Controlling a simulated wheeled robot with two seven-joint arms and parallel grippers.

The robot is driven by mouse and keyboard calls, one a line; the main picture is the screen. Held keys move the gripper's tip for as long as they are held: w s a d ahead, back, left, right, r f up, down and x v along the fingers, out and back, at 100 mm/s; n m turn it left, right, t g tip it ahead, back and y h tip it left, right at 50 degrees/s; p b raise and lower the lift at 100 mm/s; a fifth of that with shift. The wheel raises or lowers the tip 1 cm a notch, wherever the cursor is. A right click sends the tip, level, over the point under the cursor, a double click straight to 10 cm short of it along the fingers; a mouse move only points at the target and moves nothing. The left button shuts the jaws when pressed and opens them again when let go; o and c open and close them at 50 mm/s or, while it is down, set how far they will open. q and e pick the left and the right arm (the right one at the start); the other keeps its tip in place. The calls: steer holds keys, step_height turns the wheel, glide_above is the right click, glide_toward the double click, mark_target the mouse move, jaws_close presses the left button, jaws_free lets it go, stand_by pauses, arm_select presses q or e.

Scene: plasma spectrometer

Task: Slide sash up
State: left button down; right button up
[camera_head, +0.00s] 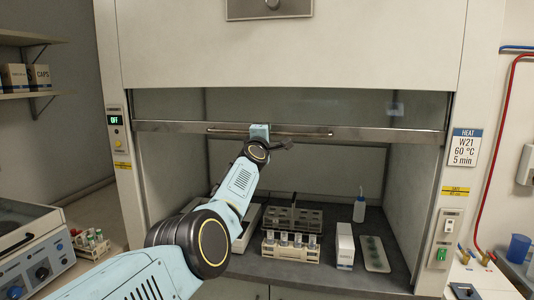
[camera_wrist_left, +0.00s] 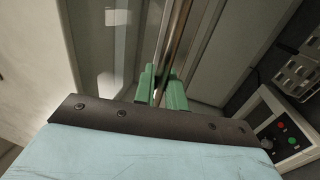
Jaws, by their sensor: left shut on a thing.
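The fume hood sash (camera_head: 360,132) has a metal bottom rail with a long bar handle (camera_head: 222,131) across it. It stands partly raised, with an open gap below it down to the work surface. My left gripper (camera_head: 261,131) is at the middle of the rail, shut on the handle. In the left wrist view the green fingers (camera_wrist_left: 163,92) close around the metal bar (camera_wrist_left: 178,45). The wrist hides part of the handle. My right gripper is in neither view.
Inside the hood stand a rack with vials (camera_head: 290,245), a grey rack (camera_head: 295,217), a white box (camera_head: 345,245), a wash bottle (camera_head: 360,206) and a tray (camera_head: 374,254). A device (camera_head: 30,250) is on the left bench. A blue cup (camera_head: 519,248) is at right.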

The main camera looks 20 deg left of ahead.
mark_target(270, 113)
arm_select(q)
step_height(270, 113, up, 4)
steer(key=shift+f+p, duration=0.2)
steer(key=shift+p, duration=0.5)
steer(key=shift+r+p, duration=0.35)
steer(key=shift+r, duration=0.1)
steer(key=c, duration=1.6)
jaws_free()
steer(key=shift+a, duration=0.1)
steer(key=shift+o, duration=0.3)
steer(key=shift+f, duration=0.1)
